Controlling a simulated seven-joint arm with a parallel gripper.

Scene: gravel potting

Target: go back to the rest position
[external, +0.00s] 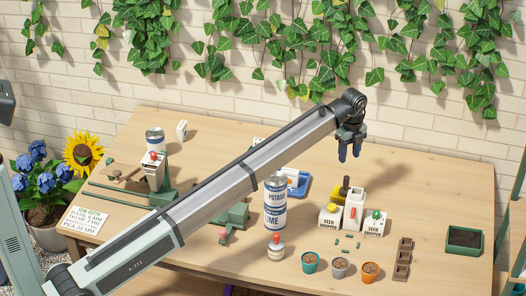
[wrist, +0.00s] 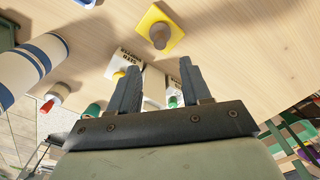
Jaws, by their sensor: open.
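In the wrist view my gripper (wrist: 160,70) also shows open and empty, with the white seed boxes (wrist: 127,63) beyond the fingers. In the external view the seed dropper boxes (external: 330,218) stand in front of and below my gripper, apart from it. My arm reaches across the table from the lower left.
Three small pots, teal (external: 310,263), grey (external: 340,268) and orange (external: 370,272), line the front edge. A dark tray (external: 465,240) sits at right. The table (external: 430,180) right of my gripper is clear.

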